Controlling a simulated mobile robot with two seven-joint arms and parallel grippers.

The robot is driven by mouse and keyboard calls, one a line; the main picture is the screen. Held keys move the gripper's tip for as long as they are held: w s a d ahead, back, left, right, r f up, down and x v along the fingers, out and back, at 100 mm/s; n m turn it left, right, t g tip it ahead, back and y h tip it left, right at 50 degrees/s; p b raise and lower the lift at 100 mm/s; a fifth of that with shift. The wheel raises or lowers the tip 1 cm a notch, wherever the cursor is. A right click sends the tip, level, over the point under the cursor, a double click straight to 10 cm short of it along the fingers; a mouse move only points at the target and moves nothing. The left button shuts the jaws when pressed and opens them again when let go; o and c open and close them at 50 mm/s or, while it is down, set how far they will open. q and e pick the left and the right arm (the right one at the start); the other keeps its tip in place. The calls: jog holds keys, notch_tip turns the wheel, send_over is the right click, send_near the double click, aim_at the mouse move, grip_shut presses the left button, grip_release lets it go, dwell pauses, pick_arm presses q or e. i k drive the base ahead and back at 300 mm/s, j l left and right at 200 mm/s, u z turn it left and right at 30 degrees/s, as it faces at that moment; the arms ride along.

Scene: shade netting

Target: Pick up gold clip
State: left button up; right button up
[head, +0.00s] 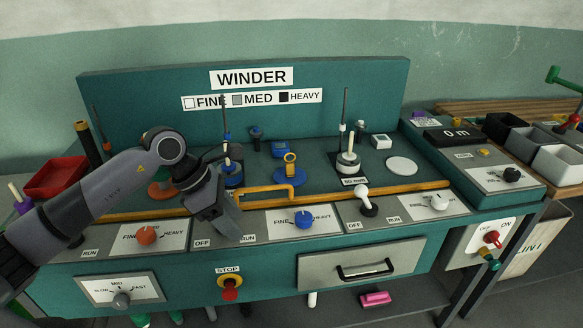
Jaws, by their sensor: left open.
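No object is plainly labelled as a gold clip. A small gold ring-shaped piece (290,160) stands upright on a blue disc (291,177) on the winder bench, and it may be the clip, but I cannot be sure. My left gripper (222,228) hangs over the front panel, left of and nearer than the gold piece, with its fingers pointing down. It is open and apart from the gold piece; I see nothing held in it. My left arm hides part of the bench's left side. My right gripper is not in view.
A yellow rail (400,192) with a raised loop runs along the bench front. Thin spindles rise beside the blue disc, including a white-and-black one (347,163). The WINDER board (140,100) closes the back. A red tray (55,177) lies left; grey bins (560,163) stand right.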

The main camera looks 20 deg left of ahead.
aim_at(290, 166)
jog(key=i, duration=0.95)
